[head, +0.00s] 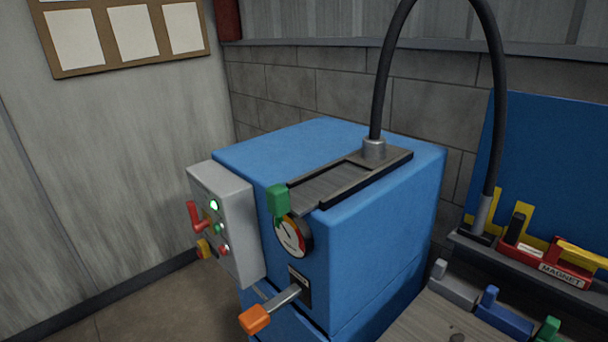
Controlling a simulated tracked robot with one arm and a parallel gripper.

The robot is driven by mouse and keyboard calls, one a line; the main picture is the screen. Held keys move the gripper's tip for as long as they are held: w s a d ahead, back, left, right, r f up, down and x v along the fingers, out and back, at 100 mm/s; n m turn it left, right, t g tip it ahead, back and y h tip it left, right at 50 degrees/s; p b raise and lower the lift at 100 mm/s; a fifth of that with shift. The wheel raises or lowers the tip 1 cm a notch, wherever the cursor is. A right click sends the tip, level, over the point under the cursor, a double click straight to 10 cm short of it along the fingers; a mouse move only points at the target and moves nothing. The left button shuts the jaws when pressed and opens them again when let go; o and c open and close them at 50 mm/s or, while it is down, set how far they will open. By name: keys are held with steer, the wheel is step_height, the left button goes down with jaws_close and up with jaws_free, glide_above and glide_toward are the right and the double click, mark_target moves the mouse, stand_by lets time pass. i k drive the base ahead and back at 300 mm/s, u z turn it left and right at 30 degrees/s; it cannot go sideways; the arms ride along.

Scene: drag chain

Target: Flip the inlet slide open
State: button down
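The inlet slide (328,186) looks to be the flat dark grey plate in a rail frame on top of the blue machine (390,215). A green handle (278,199) is at its front left end, at the top edge of the machine. The plate covers the front part of the frame; a darker strip lies between it and the hose fitting (374,149). I cannot tell for sure whether the inlet is open. My gripper does not show in the head view.
A black hose (388,70) arches from the fitting to the bench at right. A grey control box (225,215) with a red lever (195,217), a gauge (293,237) and an orange-handled lever (256,318) stick out in front. A red magnet (548,265) lies on the bench.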

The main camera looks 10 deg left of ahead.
mark_target(301, 200)
steer(key=i, duration=1.45)
steer(key=u, duration=0.05)
